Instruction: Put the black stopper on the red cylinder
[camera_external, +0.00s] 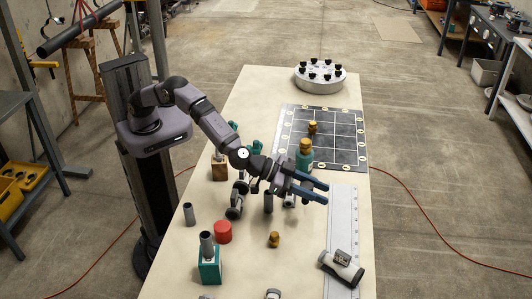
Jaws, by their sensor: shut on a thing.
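The red cylinder (223,232) stands on the table, left of and nearer the camera than my gripper. My gripper (323,193), with blue fingers pointing right, is above the table near the ruler. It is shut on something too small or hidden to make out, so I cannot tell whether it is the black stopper. Several small black pieces (327,77) sit on the round white disc (321,88) at the far end. I cannot tell whether any of them is the stopper.
A teal bottle (305,157) stands beyond my gripper at the edge of the dark grid board (345,125). Near the red cylinder are a teal block with a grey tube (209,268), a grey tube (189,215) and a brass piece (274,240).

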